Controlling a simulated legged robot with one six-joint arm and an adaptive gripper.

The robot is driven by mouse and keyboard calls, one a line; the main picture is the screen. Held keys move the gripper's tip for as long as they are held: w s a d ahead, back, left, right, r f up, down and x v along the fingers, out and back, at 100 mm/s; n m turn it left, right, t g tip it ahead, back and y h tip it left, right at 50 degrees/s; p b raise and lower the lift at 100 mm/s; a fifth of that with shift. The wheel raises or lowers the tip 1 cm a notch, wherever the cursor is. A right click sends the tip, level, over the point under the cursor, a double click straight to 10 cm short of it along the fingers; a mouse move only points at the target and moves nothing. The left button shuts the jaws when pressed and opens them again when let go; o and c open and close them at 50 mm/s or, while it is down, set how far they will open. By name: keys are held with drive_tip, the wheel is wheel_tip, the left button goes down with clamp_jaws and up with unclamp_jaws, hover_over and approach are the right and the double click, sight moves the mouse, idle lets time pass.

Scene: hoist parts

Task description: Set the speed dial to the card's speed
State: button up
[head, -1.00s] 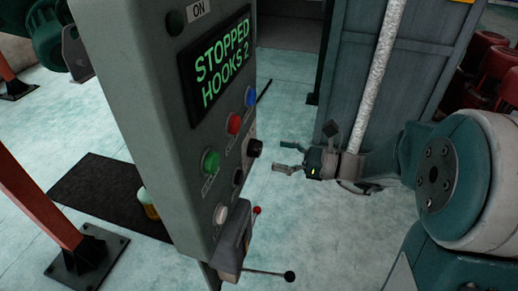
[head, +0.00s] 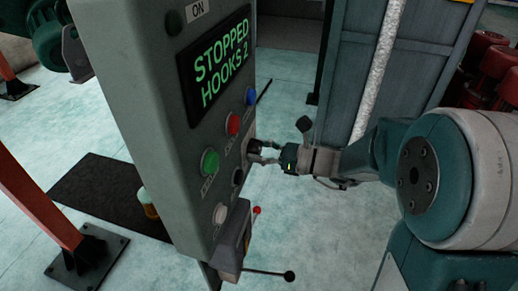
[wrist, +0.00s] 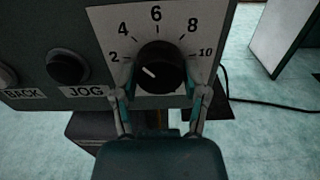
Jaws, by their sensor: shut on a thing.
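The speed dial (wrist: 160,68) is a black round knob on a white scale plate marked 2, 4, 6, 8 and 10 in the wrist view. I cannot make out a speed card in either view.
The grey control panel (head: 150,110) has a screen (head: 218,64) reading "STOPPED HOOKS 2". Blue (head: 250,96), red (head: 233,124) and green (head: 210,161) buttons are close to the dial. The JOG button (wrist: 68,68) is left of it. A lever (head: 268,273) sticks out below.

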drive_tip(key=shift+m, duration=0.4)
drive_tip(key=m, duration=0.3)
drive_tip(key=shift+r, duration=0.1)
drive_tip(key=shift+m, duration=2)
drive_tip(key=o, duration=1.2)
drive_tip(key=shift+c, duration=0.2)
drive_tip(key=v, duration=1.2)
drive_tip(key=shift+a, duration=0.1)
